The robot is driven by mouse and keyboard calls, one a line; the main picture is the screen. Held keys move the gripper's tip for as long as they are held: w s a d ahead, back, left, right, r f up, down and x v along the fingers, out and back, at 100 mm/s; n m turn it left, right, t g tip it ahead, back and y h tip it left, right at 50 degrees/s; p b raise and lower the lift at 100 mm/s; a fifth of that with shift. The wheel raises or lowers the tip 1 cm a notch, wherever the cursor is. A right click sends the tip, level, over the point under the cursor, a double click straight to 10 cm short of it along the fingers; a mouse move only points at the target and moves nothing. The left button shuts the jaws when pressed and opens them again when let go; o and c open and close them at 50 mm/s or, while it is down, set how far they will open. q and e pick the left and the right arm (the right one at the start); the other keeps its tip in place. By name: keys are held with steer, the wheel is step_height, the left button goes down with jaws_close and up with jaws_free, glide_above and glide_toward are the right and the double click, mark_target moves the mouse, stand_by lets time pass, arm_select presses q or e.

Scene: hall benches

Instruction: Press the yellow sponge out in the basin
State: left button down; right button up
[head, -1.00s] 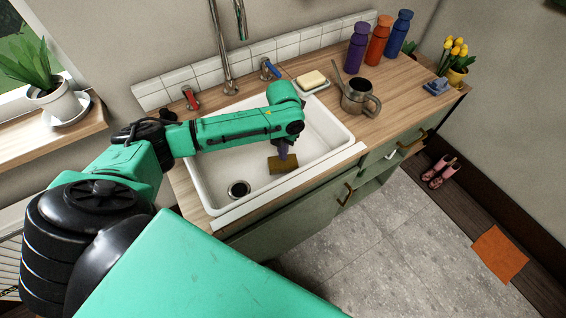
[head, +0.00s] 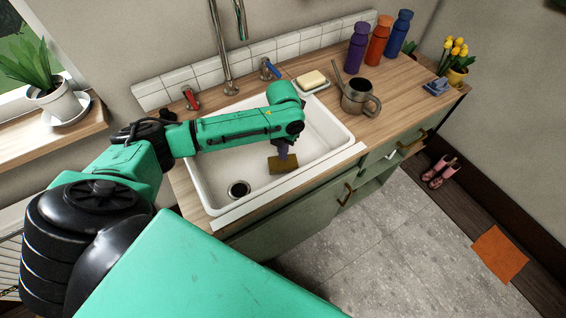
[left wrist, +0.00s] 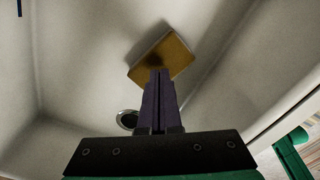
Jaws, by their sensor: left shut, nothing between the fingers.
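The yellow sponge (head: 284,165) looks dark brownish-yellow and lies in the white basin (head: 335,134), right of the drain (head: 238,189). It also shows in the left wrist view (left wrist: 166,55). My left gripper (head: 283,151) points down over the sponge with its purple fingers shut and nothing between them. In the left wrist view the fingertips (left wrist: 159,76) overlap the sponge's near part. I cannot tell for sure whether they touch it. My right gripper is not in view.
A tap (head: 226,60) with a red handle (head: 190,97) and a blue handle (head: 268,69) stands behind the basin.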

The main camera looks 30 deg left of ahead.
arm_select(q)
steer(key=shift+f+b, duration=0.5)
steer(key=shift+f, duration=0.35)
stand_by(0.7)
steer(key=shift+s+f, duration=0.2)
stand_by(0.8)
steer(key=r+p, duration=0.5)
steer(key=p, duration=0.1)
steer(key=shift+w+r, duration=0.2)
steer(key=shift+r, duration=0.2)
